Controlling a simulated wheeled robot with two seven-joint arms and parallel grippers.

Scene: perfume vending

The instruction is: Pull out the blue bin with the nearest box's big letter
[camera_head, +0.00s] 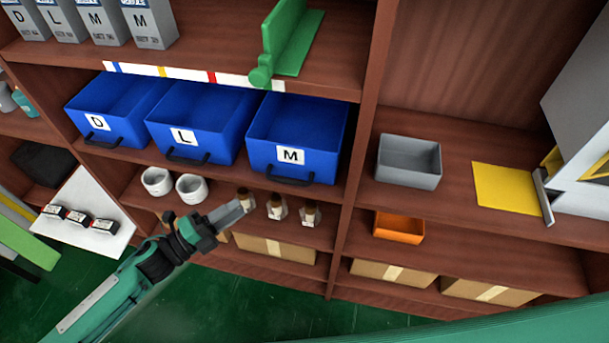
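Three blue bins with black handles stand side by side on the middle shelf: the D bin (118,98), the L bin (205,112) and the M bin (298,128). Grey boxes on the top shelf read, left to right, D (18,18), L (58,20), M (101,22) and M (146,22). The rightmost M box stands closest to the green divider. My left gripper (232,213) is below the L and M bins, in front of the small bottles, apart from every handle. Its fingers look close together, but their opening is unclear. My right gripper is not in view.
White cups (157,182) and small bottles (275,207) stand on the shelf below the bins. A green divider (286,45) stands on the top shelf. To the right are a grey tray (408,162), an orange tray (398,228) and a yellow sheet (505,190).

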